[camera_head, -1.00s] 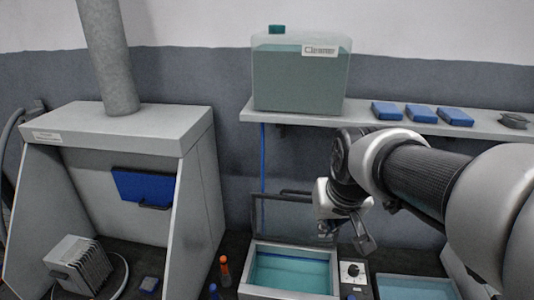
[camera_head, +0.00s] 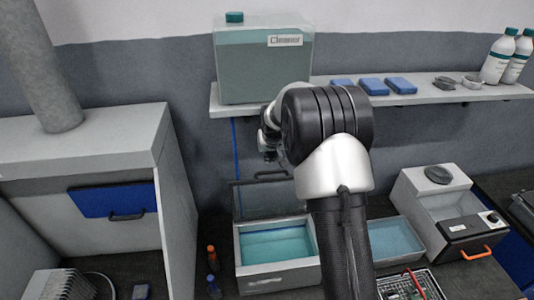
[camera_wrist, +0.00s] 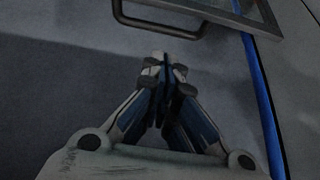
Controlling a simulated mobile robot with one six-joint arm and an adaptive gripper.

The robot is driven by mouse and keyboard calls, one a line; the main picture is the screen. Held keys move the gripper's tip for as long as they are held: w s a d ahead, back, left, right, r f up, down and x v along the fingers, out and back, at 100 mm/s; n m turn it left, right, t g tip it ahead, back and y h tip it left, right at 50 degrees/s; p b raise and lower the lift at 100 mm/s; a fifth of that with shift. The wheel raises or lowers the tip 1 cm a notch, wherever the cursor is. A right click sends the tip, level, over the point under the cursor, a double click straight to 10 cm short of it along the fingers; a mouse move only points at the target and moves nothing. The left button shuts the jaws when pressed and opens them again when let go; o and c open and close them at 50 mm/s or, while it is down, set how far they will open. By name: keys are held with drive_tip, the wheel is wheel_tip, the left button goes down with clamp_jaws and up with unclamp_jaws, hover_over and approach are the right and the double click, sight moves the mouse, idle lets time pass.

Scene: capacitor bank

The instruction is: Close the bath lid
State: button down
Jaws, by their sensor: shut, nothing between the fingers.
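The bath (camera_head: 243,281) is a pale box of blue-green liquid on the bench, in the head view's lower middle. Its lid (camera_head: 252,203) is a grey see-through panel standing upright at the bath's back edge. A dark bar handle (camera_head: 270,172) is at the lid's top; it also shows in the wrist view (camera_wrist: 165,30), with the lid's frame (camera_wrist: 228,12) beside it. My gripper (camera_wrist: 163,62) is shut and empty, its fingertips near the handle with a gap visible in the picture. In the head view my arm hides the fingertips and part of the lid's right side.
A shelf (camera_head: 430,95) with a large cleaner tank (camera_head: 263,70) runs above the bath. A fume hood (camera_head: 85,145) stands left. A second bath (camera_head: 395,240) and a grey machine with an orange handle (camera_head: 445,205) stand right. Small bottles (camera_head: 213,285) are left of the bath.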

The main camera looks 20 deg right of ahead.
drive_tip(key=x, duration=0.7)
drive_tip(key=shift+a+f+b, duration=0.1)
drive_tip(key=shift+f+b, duration=0.05)
drive_tip(key=shift+b, duration=0.15)
